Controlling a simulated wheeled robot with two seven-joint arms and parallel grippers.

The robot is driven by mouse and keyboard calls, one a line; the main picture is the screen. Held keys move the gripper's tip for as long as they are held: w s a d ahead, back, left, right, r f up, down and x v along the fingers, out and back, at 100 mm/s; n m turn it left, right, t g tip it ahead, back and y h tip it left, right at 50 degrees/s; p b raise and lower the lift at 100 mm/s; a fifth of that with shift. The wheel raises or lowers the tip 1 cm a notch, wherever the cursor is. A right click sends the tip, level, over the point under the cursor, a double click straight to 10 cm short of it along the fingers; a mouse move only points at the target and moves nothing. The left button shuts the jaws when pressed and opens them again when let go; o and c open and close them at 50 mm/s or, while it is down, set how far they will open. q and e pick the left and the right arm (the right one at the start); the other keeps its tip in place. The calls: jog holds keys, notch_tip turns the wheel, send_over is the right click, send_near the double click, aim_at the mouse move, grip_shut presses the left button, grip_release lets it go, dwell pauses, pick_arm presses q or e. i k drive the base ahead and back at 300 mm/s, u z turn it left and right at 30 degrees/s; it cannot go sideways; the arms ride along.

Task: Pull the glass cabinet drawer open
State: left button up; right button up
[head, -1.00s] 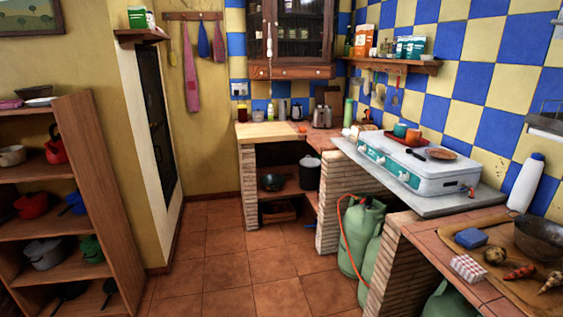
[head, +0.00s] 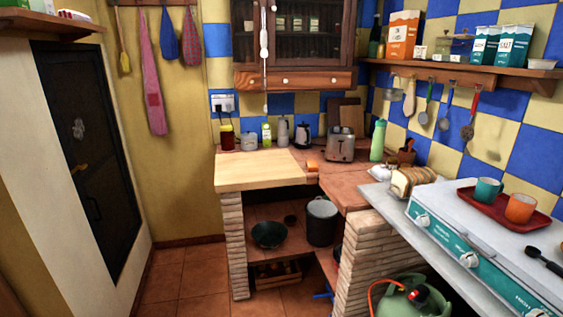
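The glass cabinet (head: 308,35) hangs on the back wall above the corner counter, dark wood with glass doors and jars behind them. Its drawer (head: 309,80) is the wooden strip along the bottom, with small pale knobs, and looks shut. A white utensil hangs from the cabinet's left door, in front of the frame. Neither of my grippers shows in the head view.
The corner counter (head: 256,170) stands below the cabinet, with a toaster (head: 341,145), kettle and jars at its back. A stove (head: 470,245) and a green gas bottle (head: 405,298) are at the right. Tiled floor (head: 185,275) is free at the left front.

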aim_at(300, 80)
jog(key=i, duration=2.3)
jog(key=u, duration=0.6)
